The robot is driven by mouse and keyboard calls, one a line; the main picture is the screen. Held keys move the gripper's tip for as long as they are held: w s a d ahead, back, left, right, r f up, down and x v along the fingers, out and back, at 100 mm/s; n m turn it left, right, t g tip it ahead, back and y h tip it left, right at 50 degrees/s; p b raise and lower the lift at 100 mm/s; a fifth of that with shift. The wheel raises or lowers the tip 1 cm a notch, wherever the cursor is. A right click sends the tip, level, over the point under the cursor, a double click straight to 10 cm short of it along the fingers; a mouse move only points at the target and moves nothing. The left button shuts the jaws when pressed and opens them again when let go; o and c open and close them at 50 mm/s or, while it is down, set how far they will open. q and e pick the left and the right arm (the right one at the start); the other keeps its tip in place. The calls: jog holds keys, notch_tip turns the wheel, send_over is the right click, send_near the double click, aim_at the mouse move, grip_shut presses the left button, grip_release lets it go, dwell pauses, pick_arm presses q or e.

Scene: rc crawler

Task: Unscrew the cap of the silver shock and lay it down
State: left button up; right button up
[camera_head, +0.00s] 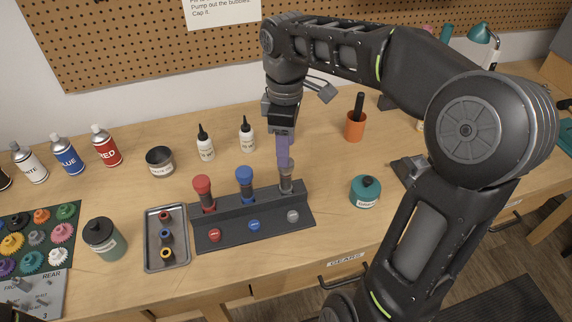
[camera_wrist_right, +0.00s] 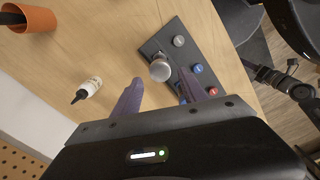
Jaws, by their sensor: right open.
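The silver shock (camera_head: 286,181) stands upright at the right end of a dark rack (camera_head: 305,215). Its round silver top (camera_wrist_right: 160,70) shows in the right wrist view, and I cannot tell the cap from the body there. My right gripper (camera_head: 284,164) is above the silver shock, pointing down. In the right wrist view its two purple fingers are spread, with the silver top between and just beyond the fingertips, and nothing held. A small dark shape at the right of the wrist view looks like my left gripper (camera_wrist_right: 290,84); its jaws are unclear.
Red (camera_head: 204,194) and blue (camera_head: 245,184) shocks stand left of the silver one. A grey tray (camera_head: 180,262) with small parts lies left of the rack. A teal jar (camera_head: 366,191) and orange cup (camera_head: 355,127) stand right. White bottles (camera_head: 247,137) stand behind. Bare table lies between rack and jar.

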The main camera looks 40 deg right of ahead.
jog(key=shift+f, duration=0.55)
jog(key=shift+f+b, duration=0.15)
jog(key=shift+b, duration=0.15)
jog(key=shift+f+b, duration=0.9)
jog(key=shift+f, duration=0.35)
grip_shut()
jog(key=shift+r, duration=0.15)
